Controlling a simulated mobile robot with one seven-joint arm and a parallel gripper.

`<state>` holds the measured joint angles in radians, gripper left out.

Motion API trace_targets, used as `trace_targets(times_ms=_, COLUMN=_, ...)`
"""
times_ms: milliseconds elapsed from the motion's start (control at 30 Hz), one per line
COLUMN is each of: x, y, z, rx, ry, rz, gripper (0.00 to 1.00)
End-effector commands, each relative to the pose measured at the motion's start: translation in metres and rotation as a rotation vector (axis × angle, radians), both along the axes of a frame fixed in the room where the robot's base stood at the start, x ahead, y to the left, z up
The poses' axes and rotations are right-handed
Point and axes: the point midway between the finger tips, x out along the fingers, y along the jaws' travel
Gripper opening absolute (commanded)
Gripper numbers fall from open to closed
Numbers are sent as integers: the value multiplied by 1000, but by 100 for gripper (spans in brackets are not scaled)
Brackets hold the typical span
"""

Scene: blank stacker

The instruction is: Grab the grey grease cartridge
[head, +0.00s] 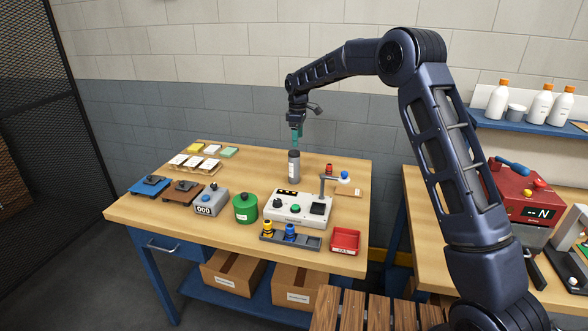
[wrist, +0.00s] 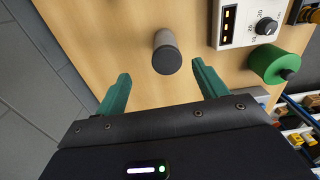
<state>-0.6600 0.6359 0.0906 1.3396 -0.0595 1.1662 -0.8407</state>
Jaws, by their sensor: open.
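The grey grease cartridge (head: 294,168) stands upright on the wooden workbench (head: 225,158), toward its back middle. It has a dark cap and a pale label in the head view. In the wrist view the cartridge (wrist: 167,55) shows its dark round top, ahead of the jaws and roughly between their lines. My gripper (head: 297,138) has green fingers and hangs above and close to the cartridge in the head view. In the wrist view my gripper (wrist: 161,82) is open, with nothing between its fingers. I cannot tell the exact gap to the cartridge.
A white control box (head: 299,208) with a lamp arm stands in front of the cartridge. Sample cards lie at the back left.

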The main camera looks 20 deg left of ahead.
Motion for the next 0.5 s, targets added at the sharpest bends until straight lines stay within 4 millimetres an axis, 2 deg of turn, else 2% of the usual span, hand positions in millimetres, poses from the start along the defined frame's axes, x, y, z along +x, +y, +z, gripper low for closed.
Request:
trace_targets(times_ms=233, x=-1, y=7, z=-17, rx=-2, ry=4, rz=15, gripper=71)
trace_targets(times_ms=500, x=-1, y=7, z=-54, rx=-2, ry=4, rz=14, gripper=71)
